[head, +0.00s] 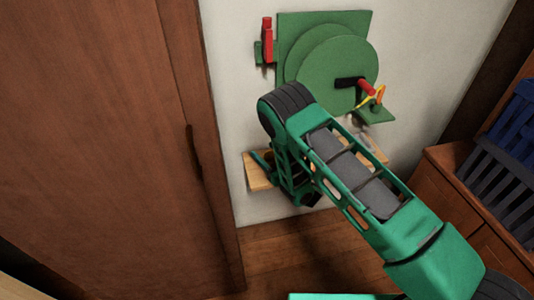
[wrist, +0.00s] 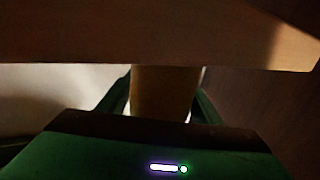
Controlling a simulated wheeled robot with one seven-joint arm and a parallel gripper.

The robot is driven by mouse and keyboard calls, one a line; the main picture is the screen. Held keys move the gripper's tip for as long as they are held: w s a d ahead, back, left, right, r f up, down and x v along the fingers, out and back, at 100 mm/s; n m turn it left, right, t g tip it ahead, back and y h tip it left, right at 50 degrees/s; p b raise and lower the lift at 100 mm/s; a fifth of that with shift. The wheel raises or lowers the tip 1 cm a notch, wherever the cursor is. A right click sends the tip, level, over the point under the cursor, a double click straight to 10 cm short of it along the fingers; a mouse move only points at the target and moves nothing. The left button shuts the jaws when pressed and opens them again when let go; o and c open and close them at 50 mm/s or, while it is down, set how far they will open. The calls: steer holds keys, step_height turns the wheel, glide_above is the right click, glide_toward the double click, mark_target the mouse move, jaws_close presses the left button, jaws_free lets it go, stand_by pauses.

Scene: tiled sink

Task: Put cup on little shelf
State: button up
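The cup (wrist: 165,95) shows in the wrist view as a dull yellow-brown cylinder, its far end hidden behind a wooden board. My gripper (wrist: 166,78) has one green finger on each side of it and appears shut on it; the fingertips are hidden by the board. The little shelf (head: 258,174) is a light wooden board on the white wall in the head view, its middle covered by my arm. A close wooden board (wrist: 150,35), seemingly this shelf, crosses the top of the wrist view. The cup is hidden in the head view.
Above the shelf is a green panel with round discs (head: 330,65), a red-tipped peg and a yellow loop (head: 376,95). A red item (head: 267,40) stands at its left. A brown door (head: 100,130) is left; a wooden cabinet (head: 455,190) with a dark blue rack (head: 500,160) is right.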

steer(key=shift+o, duration=0.3)
steer(key=shift+r, duration=0.1)
steer(key=shift+s+d, duration=0.1)
steer(key=v, duration=1.1)
steer(key=shift+s+d, duration=0.2)
steer(key=shift+s, duration=0.15)
steer(key=shift+r, duration=0.1)
